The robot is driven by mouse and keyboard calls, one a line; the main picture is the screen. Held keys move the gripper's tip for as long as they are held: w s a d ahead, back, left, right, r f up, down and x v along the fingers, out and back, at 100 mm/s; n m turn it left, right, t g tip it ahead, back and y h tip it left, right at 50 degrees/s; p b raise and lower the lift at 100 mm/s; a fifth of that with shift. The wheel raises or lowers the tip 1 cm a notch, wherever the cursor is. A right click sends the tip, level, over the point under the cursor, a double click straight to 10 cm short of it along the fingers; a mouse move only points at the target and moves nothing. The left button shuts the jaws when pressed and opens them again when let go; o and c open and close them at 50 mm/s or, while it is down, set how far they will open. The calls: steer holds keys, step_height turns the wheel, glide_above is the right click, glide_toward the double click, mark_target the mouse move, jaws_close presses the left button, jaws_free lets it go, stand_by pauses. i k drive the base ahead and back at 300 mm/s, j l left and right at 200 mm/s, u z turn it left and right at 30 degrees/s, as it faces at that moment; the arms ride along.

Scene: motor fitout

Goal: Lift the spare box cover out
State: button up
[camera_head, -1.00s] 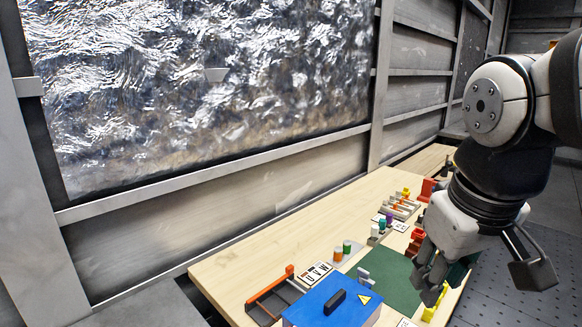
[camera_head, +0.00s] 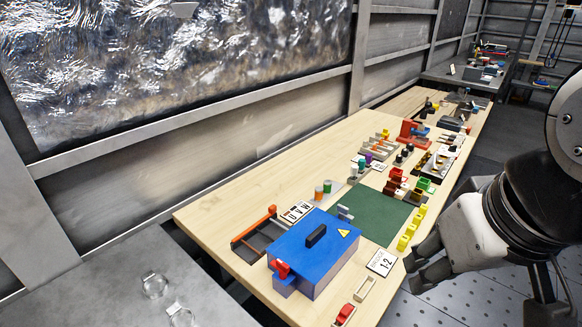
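A blue box (camera_head: 312,262) stands at the near end of the wooden bench. Its flat top, which looks like a cover, carries a black bar handle (camera_head: 316,236) and a yellow warning triangle. A red part (camera_head: 281,268) sits at its near left corner. I cannot tell for sure which piece is the spare box cover. My gripper (camera_head: 421,267) hangs at the bench's right edge, to the right of the blue box and apart from it. Its fingers look spread, with nothing seen between them.
A dark tray with an orange bar (camera_head: 255,238) lies left of the box. A green mat (camera_head: 372,217) lies behind it. A label card (camera_head: 382,262), yellow blocks (camera_head: 412,228) and a red part in a small tray (camera_head: 345,313) are nearby. The bench's left strip is bare.

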mark_target(312, 246)
steer(key=u, duration=0.35)
steer(key=i+l+u, duration=0.1)
steer(key=l+u, duration=0.7)
steer(key=u, duration=0.15)
steer(key=l+u, duration=0.1)
steer(key=l, duration=0.65)
steer(key=l+u, duration=0.1)
steer(key=l, duration=0.65)
steer(key=k, duration=0.05)
